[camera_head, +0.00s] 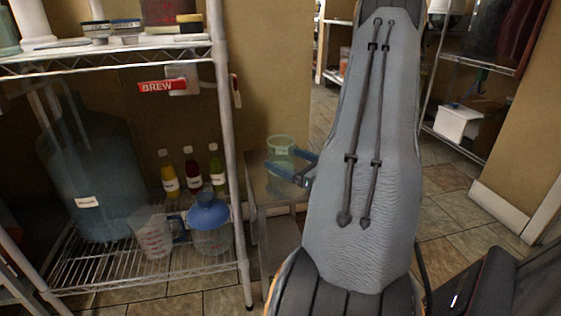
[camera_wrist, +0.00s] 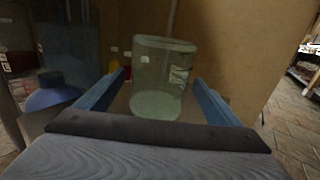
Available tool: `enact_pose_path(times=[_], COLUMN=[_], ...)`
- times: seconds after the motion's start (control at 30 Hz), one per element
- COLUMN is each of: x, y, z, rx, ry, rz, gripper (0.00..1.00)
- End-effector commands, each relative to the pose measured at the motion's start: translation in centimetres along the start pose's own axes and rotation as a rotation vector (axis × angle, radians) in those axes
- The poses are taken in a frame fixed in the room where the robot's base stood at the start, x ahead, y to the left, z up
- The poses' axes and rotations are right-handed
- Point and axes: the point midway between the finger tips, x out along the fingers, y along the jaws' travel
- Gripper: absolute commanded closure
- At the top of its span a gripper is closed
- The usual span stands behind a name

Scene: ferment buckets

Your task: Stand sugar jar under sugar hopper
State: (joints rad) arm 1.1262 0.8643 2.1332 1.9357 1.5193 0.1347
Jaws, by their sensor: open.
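A greenish clear jar (camera_head: 282,160) stands upright on a small metal stand beside the wire rack, in the head view. In the wrist view the jar (camera_wrist: 160,78) is straight ahead, between my open fingers. My gripper (camera_head: 296,168) is at the jar, with its blue fingers apart in the wrist view (camera_wrist: 160,92). I cannot tell whether the fingers touch the glass. I cannot make out the jar's label, and no sugar hopper is clearly identifiable. My arm hides much of the middle of the head view.
The wire rack (camera_head: 150,268) at left holds a large blue carboy (camera_head: 90,170), a measuring cup (camera_head: 154,235), a blue-topped jug (camera_head: 210,225) and several bottles. A red BREW sign (camera_head: 163,85) hangs above. Tiled floor (camera_head: 445,195) is open at right.

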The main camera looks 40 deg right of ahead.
Motion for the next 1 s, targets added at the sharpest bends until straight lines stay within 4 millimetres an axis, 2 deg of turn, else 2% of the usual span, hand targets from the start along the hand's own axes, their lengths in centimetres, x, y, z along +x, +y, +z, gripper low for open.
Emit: enact_pose_path(times=[0.1, 0.3, 0.63, 0.67, 0.9, 1.0], x=[2.1, 4.9, 5.5, 5.5, 5.5, 5.5], y=[0.2, 0.1, 0.1, 0.1, 0.1, 0.1], z=[-0.2, -0.1, 0.0, 0.0, 0.0, 0.0], rx=[-0.003, -0.002, 0.000, 0.000, 0.000, -0.001], ry=[0.000, 0.000, 0.001, 0.001, 0.001, 0.000], rz=[0.006, 0.004, 0.002, 0.002, 0.002, 0.002], gripper=[0.13, 0.13, 0.13, 0.16, 0.57, 0.70])
